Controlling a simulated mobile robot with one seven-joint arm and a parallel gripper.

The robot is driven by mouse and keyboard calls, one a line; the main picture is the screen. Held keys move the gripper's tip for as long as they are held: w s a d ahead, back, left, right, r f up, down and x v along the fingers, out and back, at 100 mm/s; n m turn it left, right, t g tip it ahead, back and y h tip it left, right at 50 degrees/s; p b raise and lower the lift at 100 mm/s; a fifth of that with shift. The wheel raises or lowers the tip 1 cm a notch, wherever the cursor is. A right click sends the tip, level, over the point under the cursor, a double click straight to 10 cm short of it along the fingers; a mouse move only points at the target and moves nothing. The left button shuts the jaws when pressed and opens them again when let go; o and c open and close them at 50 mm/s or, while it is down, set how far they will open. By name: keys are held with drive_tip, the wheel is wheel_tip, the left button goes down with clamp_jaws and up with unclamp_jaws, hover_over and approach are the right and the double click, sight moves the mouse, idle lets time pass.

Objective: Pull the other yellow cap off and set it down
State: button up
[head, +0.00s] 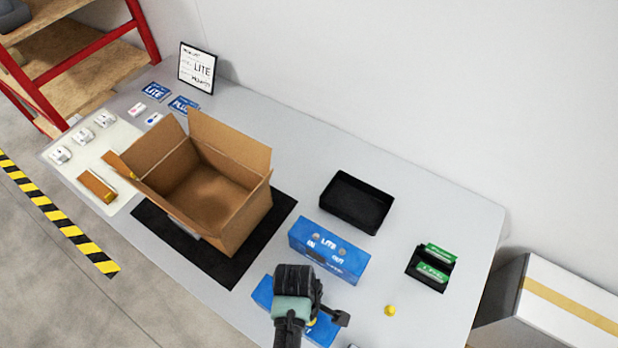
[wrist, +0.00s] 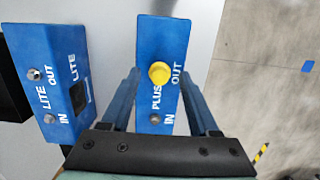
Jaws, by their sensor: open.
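The blue PLUS unit (wrist: 158,35) lies under my gripper in the wrist view, and one yellow cap (wrist: 160,73) sits on it near the OUT label. The port at its IN end shows no cap. My gripper (wrist: 160,88) is open, with one finger on each side of the unit in the picture and the cap between the fingertip lines. I cannot tell whether it touches the cap. In the head view my gripper (head: 318,300) covers much of the PLUS unit (head: 262,291). Another yellow cap (head: 390,310) lies loose on the table to the right.
The blue LITE unit (head: 328,250) stands just behind; it also shows in the wrist view (wrist: 48,75). A black tray (head: 356,222) and a black holder with green packs (head: 432,268) lie beyond. An open carton (head: 255,205) stands left. Table around the loose cap is clear.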

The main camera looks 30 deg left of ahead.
drive_tip(key=shift+f, duration=0.1)
clamp_jaws()
drive_tip(key=c, duration=0.7)
unclamp_jaws()
drive_tip(key=shift+c, duration=0.2)
clamp_jaws()
drive_tip(key=shift+r+p, duration=0.55)
drive_tip(key=shift+p, duration=0.05)
drive_tip(key=shift+r+p, duration=3.4)
drive_tip(key=shift+p, duration=0.2)
